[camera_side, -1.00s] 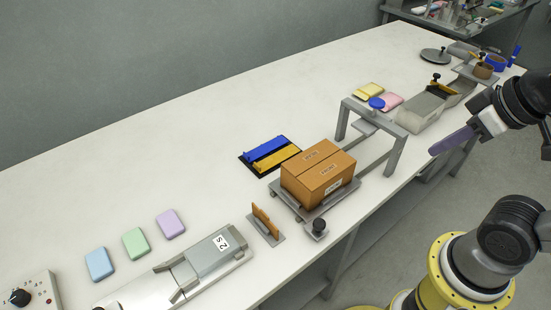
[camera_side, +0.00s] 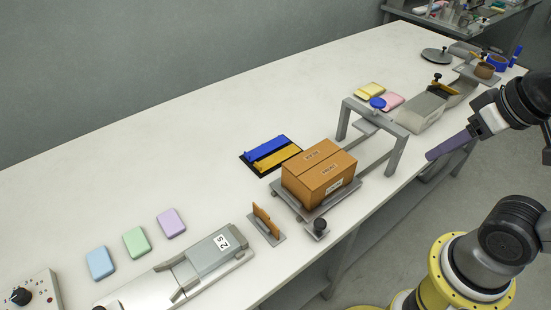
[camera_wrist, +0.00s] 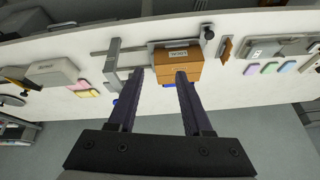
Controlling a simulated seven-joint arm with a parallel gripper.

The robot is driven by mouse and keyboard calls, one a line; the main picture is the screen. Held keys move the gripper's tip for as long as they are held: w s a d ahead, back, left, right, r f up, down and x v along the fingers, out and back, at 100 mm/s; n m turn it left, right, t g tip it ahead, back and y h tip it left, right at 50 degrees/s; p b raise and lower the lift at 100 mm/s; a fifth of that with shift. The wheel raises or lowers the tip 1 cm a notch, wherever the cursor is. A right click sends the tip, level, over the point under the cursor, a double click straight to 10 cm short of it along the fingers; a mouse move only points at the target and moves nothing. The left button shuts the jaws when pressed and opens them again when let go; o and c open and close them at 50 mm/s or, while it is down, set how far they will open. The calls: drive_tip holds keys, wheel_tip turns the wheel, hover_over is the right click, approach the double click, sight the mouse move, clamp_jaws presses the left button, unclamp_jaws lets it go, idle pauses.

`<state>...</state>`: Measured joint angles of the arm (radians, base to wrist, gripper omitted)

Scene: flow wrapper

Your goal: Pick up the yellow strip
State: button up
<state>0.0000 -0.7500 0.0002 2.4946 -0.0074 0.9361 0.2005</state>
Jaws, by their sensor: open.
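The yellow strip (camera_side: 278,157) lies on a black mat (camera_side: 247,165) on the white table, beside a blue strip (camera_side: 265,147) and behind the orange-brown box. My gripper (camera_side: 432,155) is off the table's front edge in the side view, well to the right of the strip and apart from it. In the wrist view, my gripper (camera_wrist: 158,78) shows two dark fingers spread wide with nothing held between them. There the box hides the yellow strip, and only a bit of blue shows past it.
The box (camera_side: 320,176) sits on a grey stand. A grey gate frame (camera_side: 397,155) with a blue knob (camera_side: 377,103) stands right of it. Pastel blocks, including a lilac one (camera_side: 171,223), lie at left. The table behind the strips is clear.

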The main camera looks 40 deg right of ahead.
drive_tip(key=w+r+m+h, duration=0.1)
drive_tip(key=w+r+m, duration=0.95)
drive_tip(key=r, duration=0.25)
drive_tip(key=m+g+h, duration=0.3)
drive_tip(key=m+g, duration=0.1)
drive_tip(key=m, duration=0.3)
hover_over(259, 168)
drive_tip(key=a, duration=0.1)
wheel_tip(259, 168, down, 14)
drive_tip(key=a+f+n+g, duration=0.15)
drive_tip(key=a+f, duration=0.35)
drive_tip(key=f, duration=0.7)
drive_tip(key=shift+d+x, duration=0.1)
drive_tip(key=shift+x, duration=3.05)
drive_tip(key=shift+d+x, duration=0.15)
drive_tip(key=shift+x, duration=3)
drive_tip(key=shift+w, duration=0.2)
clamp_jaws()
